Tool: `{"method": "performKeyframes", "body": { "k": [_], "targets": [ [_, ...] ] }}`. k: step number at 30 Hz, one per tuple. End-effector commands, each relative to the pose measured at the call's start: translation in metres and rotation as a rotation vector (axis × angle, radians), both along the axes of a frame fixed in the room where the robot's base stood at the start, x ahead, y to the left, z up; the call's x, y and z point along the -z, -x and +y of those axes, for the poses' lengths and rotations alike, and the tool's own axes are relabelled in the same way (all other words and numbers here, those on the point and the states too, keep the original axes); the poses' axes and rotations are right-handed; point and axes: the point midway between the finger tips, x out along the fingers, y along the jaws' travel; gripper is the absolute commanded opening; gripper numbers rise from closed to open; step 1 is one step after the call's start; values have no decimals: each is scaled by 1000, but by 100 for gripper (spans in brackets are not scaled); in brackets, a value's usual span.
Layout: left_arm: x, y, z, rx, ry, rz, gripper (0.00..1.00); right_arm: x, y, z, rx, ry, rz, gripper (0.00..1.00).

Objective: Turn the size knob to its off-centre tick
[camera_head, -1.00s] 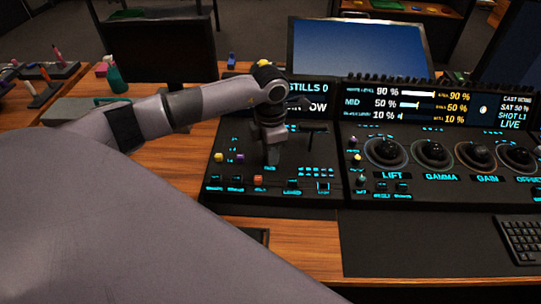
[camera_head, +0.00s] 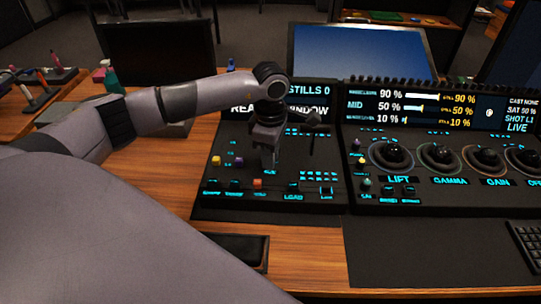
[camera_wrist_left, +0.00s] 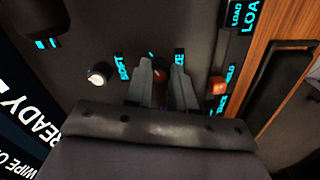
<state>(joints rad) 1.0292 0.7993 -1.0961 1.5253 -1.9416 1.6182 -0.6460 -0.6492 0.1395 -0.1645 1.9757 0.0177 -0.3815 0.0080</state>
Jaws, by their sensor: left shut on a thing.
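The size knob (camera_wrist_left: 160,75) shows dark red between the fingers in the left wrist view. Its label (camera_wrist_left: 179,57) is partly covered by a finger. My left gripper (camera_wrist_left: 161,68) is shut on the knob, one finger on each side. In the head view my left gripper (camera_head: 268,158) points down at the left panel (camera_head: 222,202), and the knob is hidden there by the fingers. The knob's pointer and tick marks cannot be made out. My right gripper is not in view.
A white knob (camera_wrist_left: 98,74) beside the SOFT label and an orange button (camera_wrist_left: 217,85) flank the fingers. A dark T-shaped lever (camera_head: 311,120) stands right of my gripper. The trackball panel (camera_head: 440,190) lies farther right.

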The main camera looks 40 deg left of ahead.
Motion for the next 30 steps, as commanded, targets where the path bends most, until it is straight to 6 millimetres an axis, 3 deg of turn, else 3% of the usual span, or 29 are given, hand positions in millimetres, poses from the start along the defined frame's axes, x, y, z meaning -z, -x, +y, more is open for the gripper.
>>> {"method": "performKeyframes", "body": {
  "k": [13, 14, 15, 16, 25, 30],
  "targets": [
    [-1, -1, 0, 9, 1, -2, 0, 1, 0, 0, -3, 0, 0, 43],
    [-1, -1, 0, 9, 1, -2, 30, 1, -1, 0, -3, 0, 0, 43],
    [-1, -1, 0, 9, 1, -2, 43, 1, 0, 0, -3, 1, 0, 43],
    [-1, -1, 0, 9, 1, -2, 49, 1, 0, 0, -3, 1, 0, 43],
    [-2, 0, 0, 9, 1, -1, 49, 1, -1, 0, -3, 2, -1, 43],
    [-21, -1, 0, 9, 1, -4, 49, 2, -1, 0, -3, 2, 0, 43]
  ]
}}
